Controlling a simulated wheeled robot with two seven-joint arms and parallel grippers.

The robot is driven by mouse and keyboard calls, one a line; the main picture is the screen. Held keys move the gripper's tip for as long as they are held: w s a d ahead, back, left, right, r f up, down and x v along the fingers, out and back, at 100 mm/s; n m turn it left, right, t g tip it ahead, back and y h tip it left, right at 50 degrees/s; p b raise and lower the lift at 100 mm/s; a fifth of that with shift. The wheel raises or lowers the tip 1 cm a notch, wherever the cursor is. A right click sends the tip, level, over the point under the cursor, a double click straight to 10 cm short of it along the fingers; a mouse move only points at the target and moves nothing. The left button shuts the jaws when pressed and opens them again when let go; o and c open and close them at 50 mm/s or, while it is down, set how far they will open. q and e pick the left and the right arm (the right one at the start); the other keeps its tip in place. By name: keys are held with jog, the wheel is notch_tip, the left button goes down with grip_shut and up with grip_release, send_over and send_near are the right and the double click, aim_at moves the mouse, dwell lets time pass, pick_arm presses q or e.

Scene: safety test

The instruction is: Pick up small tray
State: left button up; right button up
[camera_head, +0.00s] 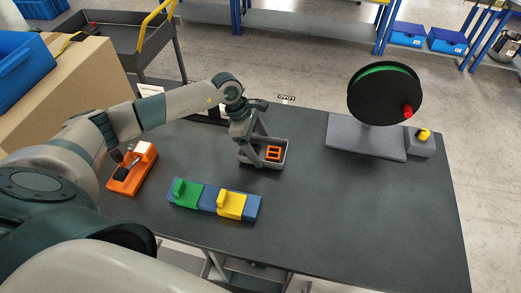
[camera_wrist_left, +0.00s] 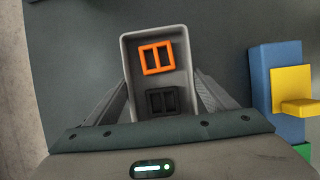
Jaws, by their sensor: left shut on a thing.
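The small tray (camera_head: 277,164) is a grey open box on the dark table, near its middle. In the left wrist view the tray (camera_wrist_left: 127,65) holds an orange two-window piece (camera_wrist_left: 157,57) and a black one (camera_wrist_left: 161,100). My left gripper (camera_head: 255,152) is at the tray, its fingers on either side of it. In the left wrist view the fingers of my left gripper (camera_wrist_left: 160,95) press against the tray's two long sides. The gripper is shut on the tray. I cannot tell whether the tray is lifted off the table. My right gripper is not in view.
A blue block with green (camera_head: 186,192) and yellow (camera_head: 231,205) parts lies in front of the tray. An orange device (camera_head: 130,172) is at left. A black and green reel (camera_head: 384,93) stands on a grey base at back right. The table's right front (camera_head: 380,220) is bare.

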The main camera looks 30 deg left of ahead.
pick_arm(q)
jog(key=shift+r+b, duration=0.4)
jog(key=shift+r, duration=0.35)
jog(key=d+r+b, duration=0.1)
jog(key=d+r, duration=0.1)
jog(key=w+d+r+b, duration=0.1)
jog(key=d, duration=0.2)
jog(key=w+d+r+b, duration=0.1)
jog(key=d+r+b, duration=0.1)
jog(key=shift+w+d+r, duration=0.2)
jog(key=shift+d+r, duration=0.15)
jog(key=shift+d, duration=0.05)
jog(key=shift+w+d+r+b, duration=0.3)
jog(key=shift+d+r, duration=0.35)
jog(key=shift+d, duration=0.2)
jog(key=shift+w+d+r+b, duration=0.25)
jog(key=shift+d+r, duration=0.35)
jog(key=shift+d, duration=0.25)
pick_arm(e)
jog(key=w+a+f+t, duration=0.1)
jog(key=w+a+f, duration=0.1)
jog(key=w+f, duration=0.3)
pick_arm(q)
jog(key=shift+s, duration=0.15)
